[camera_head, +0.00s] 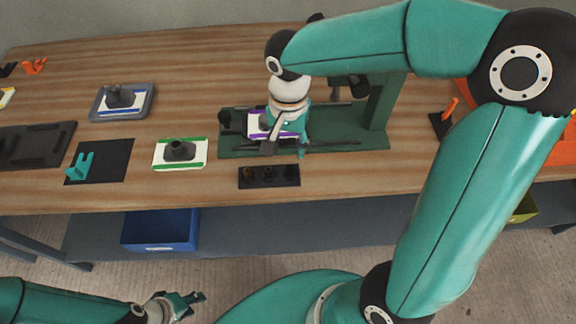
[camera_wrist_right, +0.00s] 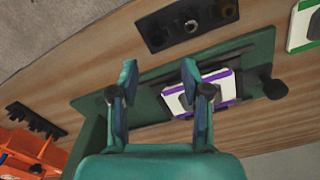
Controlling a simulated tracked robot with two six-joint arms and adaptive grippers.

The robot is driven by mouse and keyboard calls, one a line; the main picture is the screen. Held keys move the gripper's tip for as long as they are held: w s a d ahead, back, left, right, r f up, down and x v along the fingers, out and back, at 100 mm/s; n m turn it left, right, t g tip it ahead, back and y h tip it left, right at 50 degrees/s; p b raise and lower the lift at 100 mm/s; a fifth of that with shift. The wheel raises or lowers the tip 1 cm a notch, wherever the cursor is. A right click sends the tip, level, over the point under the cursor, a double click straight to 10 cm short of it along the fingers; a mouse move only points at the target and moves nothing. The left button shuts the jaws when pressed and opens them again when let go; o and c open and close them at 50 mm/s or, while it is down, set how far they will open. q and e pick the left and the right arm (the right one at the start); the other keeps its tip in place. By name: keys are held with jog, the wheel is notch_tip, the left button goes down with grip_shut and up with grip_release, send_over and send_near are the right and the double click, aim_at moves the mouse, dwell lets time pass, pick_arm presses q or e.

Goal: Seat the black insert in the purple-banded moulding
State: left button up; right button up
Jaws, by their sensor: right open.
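The white, purple-banded moulding (camera_head: 254,125) lies on a green fixture (camera_head: 345,145), partly hidden by my right gripper in the head view. It also shows in the right wrist view (camera_wrist_right: 226,86), beside and partly behind one finger. My right gripper (camera_wrist_right: 160,90) is open, its fingers apart over the fixture, with nothing seen between them. A black strip (camera_head: 268,177) with several round seats lies in front of the fixture; small dark pieces appear to sit in it. I cannot tell which piece is the black insert. My left gripper (camera_head: 193,303) is low, in front of the table, away from these things.
A green-banded moulding (camera_head: 160,155) with a dark piece on it lies left of the fixture. A grey tray (camera_head: 98,111) holds a blue-banded one. A black mat (camera_head: 115,164) and a dark tray (camera_head: 30,145) lie further left. The fixture's green post (camera_head: 377,105) rises at the right.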

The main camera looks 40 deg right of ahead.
aim_at(290, 168)
notch_tip(290, 168, down, 3)
jog(key=shift+d, duration=0.1)
jog(key=shift+s+f+p, duration=0.15)
jog(key=shift+f+p, duration=0.1)
jog(key=shift+f, duration=1.05)
jog(key=shift+s+f+p, duration=0.1)
jog(key=shift+f+p, duration=0.1)
jog(key=shift+f, duration=1.05)
grip_shut()
